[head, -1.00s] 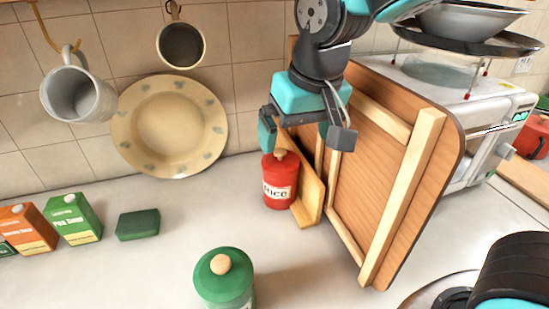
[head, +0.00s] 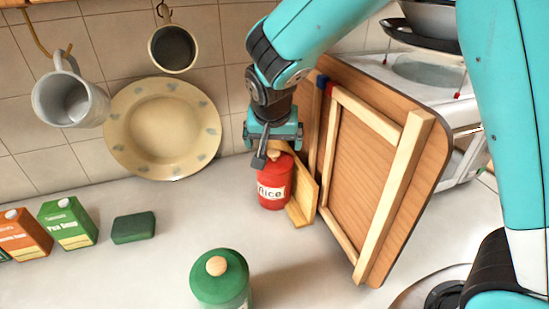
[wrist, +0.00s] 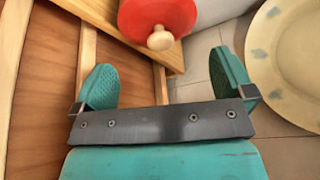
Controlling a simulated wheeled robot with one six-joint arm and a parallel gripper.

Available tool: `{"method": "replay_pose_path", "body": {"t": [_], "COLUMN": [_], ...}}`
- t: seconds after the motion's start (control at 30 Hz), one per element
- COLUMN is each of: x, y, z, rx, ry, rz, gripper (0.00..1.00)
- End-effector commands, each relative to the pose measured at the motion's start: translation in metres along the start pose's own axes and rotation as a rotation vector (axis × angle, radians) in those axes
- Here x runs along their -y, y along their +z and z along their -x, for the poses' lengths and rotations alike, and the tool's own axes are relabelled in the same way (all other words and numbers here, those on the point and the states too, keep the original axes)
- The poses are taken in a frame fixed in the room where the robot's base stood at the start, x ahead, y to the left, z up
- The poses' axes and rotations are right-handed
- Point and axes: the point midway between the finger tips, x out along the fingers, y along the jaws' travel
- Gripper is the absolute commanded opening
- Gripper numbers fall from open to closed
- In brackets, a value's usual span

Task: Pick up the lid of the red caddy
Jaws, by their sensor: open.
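The red caddy (head: 273,188), labelled "Rice", stands upright on the counter. Its red lid is on it, with a pale wooden knob; in the wrist view the round red lid (wrist: 135,17) and its knob (wrist: 161,38) show at the top.
A leaning wooden board with a frame (head: 380,165) and a small wooden piece (head: 303,195) stand close right of the caddy. A decorated plate (head: 163,128) leans on the tiles at left. A green caddy (head: 220,282) stands in front. The counter between is clear.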

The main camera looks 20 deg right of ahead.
Motion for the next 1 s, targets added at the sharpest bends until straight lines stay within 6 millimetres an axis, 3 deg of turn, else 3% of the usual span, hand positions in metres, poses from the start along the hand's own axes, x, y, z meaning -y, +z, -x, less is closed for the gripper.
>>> {"method": "replay_pose_path", "body": {"t": [0.17,0.43,0.73,0.9,1.0], "x": [-0.002,-0.004,-0.003,-0.003,-0.004], "y": [-0.001,-0.002,-0.001,-0.001,-0.001], "z": [-0.012,-0.049,-0.056,-0.056,-0.056], "rx": [0.003,0.002,0.0,0.001,0.001], "ry": [0.002,0.002,-0.001,0.0,0.001], "rz": [0.0,0.0,0.0,0.0,0.0], "gripper": [1.0,1.0,1.0,0.63,0.6]}}
